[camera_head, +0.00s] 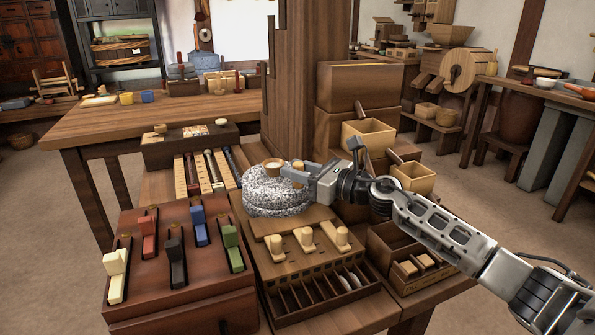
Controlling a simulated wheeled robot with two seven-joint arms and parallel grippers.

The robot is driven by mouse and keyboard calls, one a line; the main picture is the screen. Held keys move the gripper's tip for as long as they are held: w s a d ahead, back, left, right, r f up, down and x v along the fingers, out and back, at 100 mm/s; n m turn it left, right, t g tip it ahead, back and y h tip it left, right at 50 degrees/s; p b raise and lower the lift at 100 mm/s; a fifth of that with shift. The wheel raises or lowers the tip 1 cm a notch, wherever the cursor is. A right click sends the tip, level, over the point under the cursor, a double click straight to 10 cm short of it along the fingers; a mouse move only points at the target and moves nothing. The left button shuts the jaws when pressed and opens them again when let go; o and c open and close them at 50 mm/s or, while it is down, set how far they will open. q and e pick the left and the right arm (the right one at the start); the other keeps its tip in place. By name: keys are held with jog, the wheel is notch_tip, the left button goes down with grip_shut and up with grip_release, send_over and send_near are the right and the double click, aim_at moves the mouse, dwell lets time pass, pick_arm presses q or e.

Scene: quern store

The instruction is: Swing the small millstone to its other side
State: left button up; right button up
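The small millstone (272,200) is a round, speckled grey-and-white stone lying flat on a wooden stand (292,225) near the middle of the view. A wooden cup-like piece (273,166) sits at the middle of its top. A wooden peg (298,166) shows at the right part of the top, partly hidden by my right gripper (292,173). That gripper comes in from the right, just over the stone's right side, with its fingertips at the peg. Whether its fingers are closed on the peg is not clear. My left gripper is out of view.
A red-brown lever box (182,285) with coloured levers stands at the front left. A divided tray (322,298) and wooden knobs (305,238) lie in front of the stone. A wooden post (303,80) and stacked boxes (345,88) rise behind. Pale bins (368,135) stand close to my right arm.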

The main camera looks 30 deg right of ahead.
jog(key=shift+o, duration=0.6)
jog(key=shift+s+d, duration=0.1)
jog(key=shift+s, duration=0.1)
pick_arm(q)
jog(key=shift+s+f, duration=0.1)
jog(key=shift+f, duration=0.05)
pick_arm(e)
jog(key=v, duration=1.5)
jog(key=shift+s, duration=0.25)
jog(key=shift+d, duration=0.15)
